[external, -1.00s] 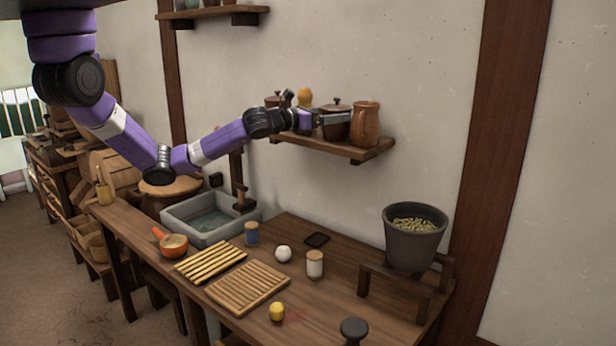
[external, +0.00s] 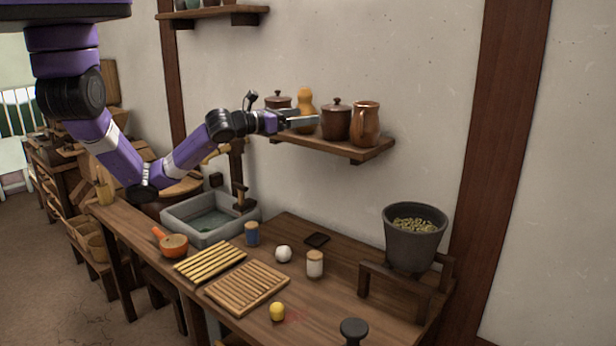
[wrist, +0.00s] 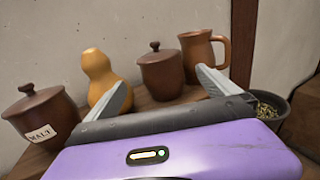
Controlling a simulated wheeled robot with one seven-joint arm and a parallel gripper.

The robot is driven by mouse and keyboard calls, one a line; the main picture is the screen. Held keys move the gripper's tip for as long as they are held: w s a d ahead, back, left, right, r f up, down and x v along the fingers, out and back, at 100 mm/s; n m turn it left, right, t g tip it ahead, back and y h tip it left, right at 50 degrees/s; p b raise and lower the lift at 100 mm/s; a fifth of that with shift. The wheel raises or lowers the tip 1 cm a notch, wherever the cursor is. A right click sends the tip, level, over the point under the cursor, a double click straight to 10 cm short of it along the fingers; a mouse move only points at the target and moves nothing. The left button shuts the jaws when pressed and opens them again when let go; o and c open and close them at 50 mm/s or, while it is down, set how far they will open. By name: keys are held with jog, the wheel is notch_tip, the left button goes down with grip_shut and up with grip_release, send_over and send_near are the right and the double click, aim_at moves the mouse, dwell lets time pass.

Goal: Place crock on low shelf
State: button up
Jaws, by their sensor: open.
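A brown lidded crock (external: 336,121) stands upright on the low wall shelf (external: 349,151), between a yellow gourd (external: 306,109) and a brown jug (external: 366,124). In the wrist view the crock (wrist: 161,74) is ahead, seen between the finger tips. A second lidded crock, labelled MALT (wrist: 40,117), stands at the left of the shelf; in the external view this crock (external: 276,101) is partly hidden by my arm. My gripper (external: 308,121) is open and empty, apart from the crock, on its left in the external view.
Below is a wooden counter with a stone basin (external: 208,218), slatted racks (external: 246,288), an orange pan (external: 173,245) and small jars. A dark pot of pellets (external: 414,236) stands on a stand at right. An upper shelf (external: 212,15) hangs above left.

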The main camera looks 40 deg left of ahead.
jog(key=shift+s+a, duration=0.25)
jog(key=shift+s, duration=0.4)
jog(key=s+a+f+n+y, duration=0.2)
jog(key=s+a+f+n, duration=0.35)
jog(key=n, duration=0.65)
jog(key=s+a+f+n+y, duration=0.2)
jog(key=s+a+f+n, duration=0.1)
jog(key=s+f+n, duration=0.55)
jog(key=s+a+f+n+y, duration=0.2)
jog(key=s+a+f+n, duration=0.2)
jog(key=s+n, duration=0.75)
jog(key=s+a+f+n+g, duration=0.1)
jog(key=s+a+f+n, duration=0.3)
jog(key=s+a+n, duration=0.4)
jog(key=s+a, duration=0.1)
jog(key=s, duration=0.3)
jog(key=shift+a+n+g+y, duration=0.2)
jog(key=shift+n+g+y, duration=0.1)
jog(key=shift+g+y, duration=0.1)
